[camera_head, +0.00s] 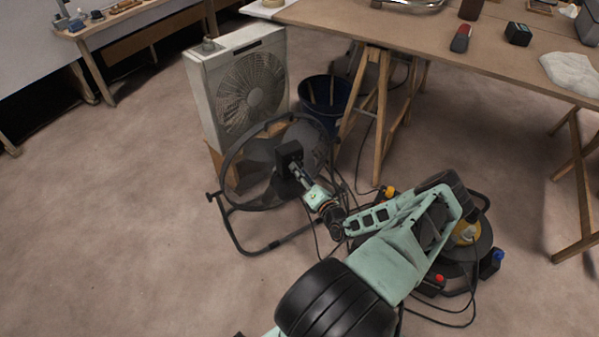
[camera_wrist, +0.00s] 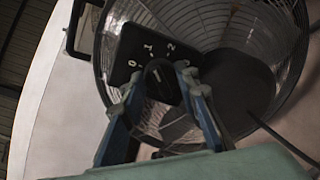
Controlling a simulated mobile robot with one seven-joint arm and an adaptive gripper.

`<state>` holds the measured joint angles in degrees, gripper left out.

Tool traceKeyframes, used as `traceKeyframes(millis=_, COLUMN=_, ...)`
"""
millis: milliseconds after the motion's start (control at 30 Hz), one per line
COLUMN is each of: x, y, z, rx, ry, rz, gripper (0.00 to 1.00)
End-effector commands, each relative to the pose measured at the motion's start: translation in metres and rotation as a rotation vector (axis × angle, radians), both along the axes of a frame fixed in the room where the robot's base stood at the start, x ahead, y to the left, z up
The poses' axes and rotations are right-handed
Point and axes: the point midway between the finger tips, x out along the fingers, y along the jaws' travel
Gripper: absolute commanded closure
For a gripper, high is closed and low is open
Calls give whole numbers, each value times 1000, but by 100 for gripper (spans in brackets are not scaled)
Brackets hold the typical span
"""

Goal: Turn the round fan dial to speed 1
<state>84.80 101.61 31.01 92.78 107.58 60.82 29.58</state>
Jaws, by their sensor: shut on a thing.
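The black round floor fan (camera_head: 270,160) stands in a tube frame, with a dark box on its hub. In the wrist view, its black control panel (camera_wrist: 128,50) has white marks 0, 1 and 2; anything further right is hidden by a finger. The round dial (camera_wrist: 160,82) sits below the marks, between my fingertips. My gripper (camera_wrist: 161,88) is shut on the dial from both sides. A pale line shows on the dial, but I cannot tell clearly which mark it points to. In the head view, my gripper (camera_head: 299,175) reaches the hub box; the dial is hidden there.
A white box fan (camera_head: 240,85) stands behind the round fan, with a dark blue bin (camera_head: 325,98) beside it. A wooden trestle table (camera_head: 440,35) is at upper right. Cables (camera_head: 372,150) lie on the floor. Open floor (camera_head: 110,190) spreads to the left.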

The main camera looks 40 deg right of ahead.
Motion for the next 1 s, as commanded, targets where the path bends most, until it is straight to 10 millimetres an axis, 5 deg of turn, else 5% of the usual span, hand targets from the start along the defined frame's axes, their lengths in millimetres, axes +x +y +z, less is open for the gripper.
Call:
traceKeyframes(millis=567, x=1, y=0, z=1, rx=32, ry=-5, rz=0, gripper=96)
traceKeyframes(millis=600, x=1, y=0, z=1, rx=32, ry=-5, rz=0, gripper=67)
traceKeyframes(millis=700, x=1, y=0, z=1, rx=32, ry=-5, rz=0, gripper=56)
traceKeyframes(millis=1000, x=-1, y=0, z=0, rx=31, ry=-3, rz=0, gripper=53)
